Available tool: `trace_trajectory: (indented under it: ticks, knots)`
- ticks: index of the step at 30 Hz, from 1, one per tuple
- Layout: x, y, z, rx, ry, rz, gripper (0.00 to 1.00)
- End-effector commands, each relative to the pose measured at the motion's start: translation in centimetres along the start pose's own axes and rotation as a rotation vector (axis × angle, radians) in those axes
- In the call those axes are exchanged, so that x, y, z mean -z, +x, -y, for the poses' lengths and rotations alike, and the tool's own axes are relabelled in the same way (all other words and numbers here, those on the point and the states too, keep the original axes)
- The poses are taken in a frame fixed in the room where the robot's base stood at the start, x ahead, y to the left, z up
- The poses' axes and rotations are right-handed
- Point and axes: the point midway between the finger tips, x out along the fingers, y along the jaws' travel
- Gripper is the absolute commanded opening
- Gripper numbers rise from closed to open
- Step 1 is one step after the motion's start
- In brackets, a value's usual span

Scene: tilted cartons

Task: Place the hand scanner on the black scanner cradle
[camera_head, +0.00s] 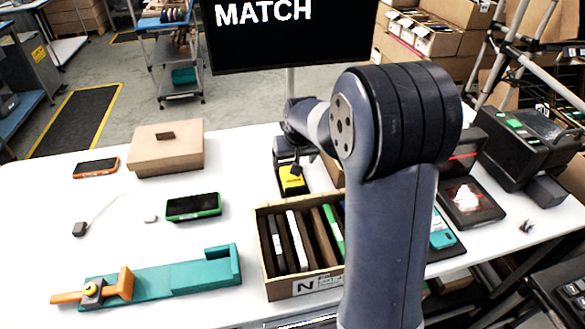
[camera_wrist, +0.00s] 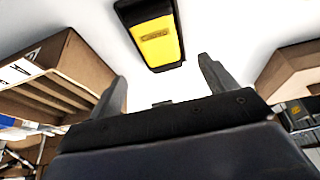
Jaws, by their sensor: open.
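A yellow-and-black block (camera_head: 292,182), which looks like the hand scanner, lies on the white table behind the divided carton. In the wrist view the yellow face with small lettering (camera_wrist: 155,42) has a black border, and it lies just beyond my fingertips. My gripper (camera_wrist: 160,74) is open and empty, with its fingers apart and the block ahead of them. In the head view my gripper (camera_head: 291,160) is by the far end of the block, partly hidden by my arm. I cannot tell for sure which black item is the scanner cradle; a low black unit (camera_head: 470,204) stands at the right.
The divided carton (camera_head: 283,285) holds several upright flat items. A closed brown box (camera_head: 167,150), an orange-edged device (camera_head: 96,168), a green-edged device (camera_head: 193,207) and a teal fixture (camera_head: 180,281) lie left. A black machine (camera_head: 530,140) stands right. A monitor (camera_head: 290,35) rises behind.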

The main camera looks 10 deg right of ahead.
Motion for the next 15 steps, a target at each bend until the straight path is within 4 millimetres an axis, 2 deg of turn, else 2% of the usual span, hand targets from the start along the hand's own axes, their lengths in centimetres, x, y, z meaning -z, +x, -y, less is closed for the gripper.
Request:
trace_trajectory:
  ticks: [1,6,15]
  knots:
    - [0.1,-1.0,0.0,0.000,0.000,-0.004,0.80]
    - [0.0,-3.4,0.0,0.000,0.000,-0.002,0.80]
    - [0.0,-4.5,0.0,0.000,0.000,0.001,0.80]
